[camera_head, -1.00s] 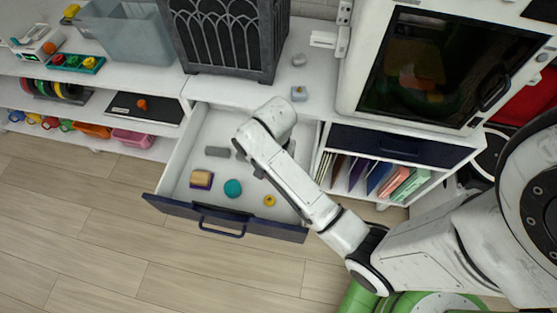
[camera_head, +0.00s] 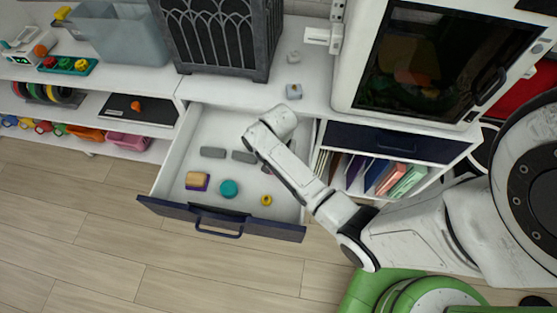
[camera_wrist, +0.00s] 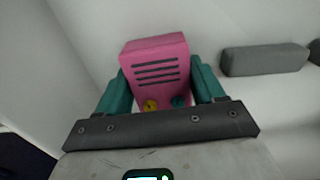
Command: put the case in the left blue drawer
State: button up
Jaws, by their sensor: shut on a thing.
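The pink case (camera_wrist: 158,72), with dark slots and small yellow and teal spots, is between the teal fingers of my gripper (camera_wrist: 160,80) in the wrist view. My gripper is shut on it. The left blue drawer (camera_head: 176,170) is pulled open, with a white inside and a dark blue front. My arm reaches over the drawer from the right in the head view and mostly hides the gripper and the case. The white drawer walls or floor surround the case in the wrist view; whether it touches the floor I cannot tell.
In the drawer lie two grey blocks (camera_head: 213,152) (camera_head: 244,157), a tan and purple block (camera_head: 196,181), a teal disc (camera_head: 229,188) and a yellow ring (camera_head: 266,199). One grey block (camera_wrist: 263,60) is right of the case. The right drawer (camera_head: 395,142) is shut.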

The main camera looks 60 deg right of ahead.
jog(key=shift+f, duration=0.1)
jog(key=o, duration=1.1)
notch_tip(320, 180, up, 12)
jog(key=p, duration=0.1)
jog(key=s+a+r+n+t, duration=0.1)
jog(key=s+a+r+n, duration=0.1)
jog(key=s+a+n, duration=0.9)
jog(key=s+n, duration=0.2)
jog(key=shift+s+a+n, duration=0.15)
jog(key=shift+s+n, duration=0.15)
jog(key=shift+s, duration=0.1)
